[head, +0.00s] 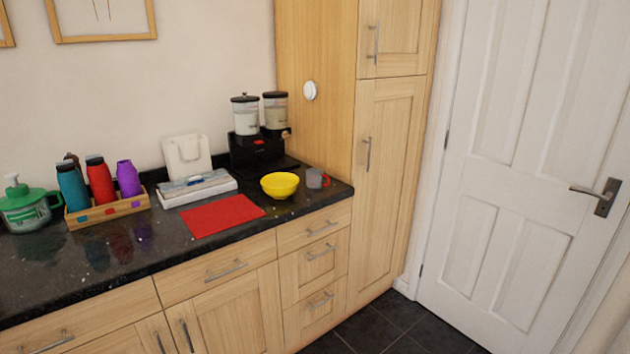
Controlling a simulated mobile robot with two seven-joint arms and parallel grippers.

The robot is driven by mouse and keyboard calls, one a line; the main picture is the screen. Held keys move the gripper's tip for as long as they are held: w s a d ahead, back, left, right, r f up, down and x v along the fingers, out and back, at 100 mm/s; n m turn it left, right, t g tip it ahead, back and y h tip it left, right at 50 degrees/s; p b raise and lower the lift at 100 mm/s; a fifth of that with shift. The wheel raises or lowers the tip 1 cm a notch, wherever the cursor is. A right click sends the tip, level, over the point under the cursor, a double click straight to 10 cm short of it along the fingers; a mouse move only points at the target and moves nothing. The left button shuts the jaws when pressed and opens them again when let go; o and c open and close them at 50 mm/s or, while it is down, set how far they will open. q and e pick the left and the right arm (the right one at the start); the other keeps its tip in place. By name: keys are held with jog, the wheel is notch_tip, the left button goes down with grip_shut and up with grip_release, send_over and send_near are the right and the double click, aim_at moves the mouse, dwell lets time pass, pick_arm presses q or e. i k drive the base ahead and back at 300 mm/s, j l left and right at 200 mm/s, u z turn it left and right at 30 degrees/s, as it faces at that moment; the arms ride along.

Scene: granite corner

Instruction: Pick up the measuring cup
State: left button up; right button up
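The measuring cup (314,178) is a small clear grey cup with a red handle on its right side. It stands on the black granite counter (160,241) near the right end, just right of a yellow bowl (279,185). No gripper shows in the head view, so neither gripper's state nor its place relative to the cup can be seen.
A black double dispenser (258,151) stands behind the bowl. A red mat (221,215) lies left of it. A wooden tray (108,210) with bottles and a green-lidded jar (25,208) stand farther left. A tall wooden cabinet (385,180) rises right of the counter.

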aim_at(314, 176)
jog(key=i+l+u, duration=0.25)
jog(key=i+u, duration=0.15)
jog(key=i+l+u, duration=0.75)
jog(key=i+l, duration=0.2)
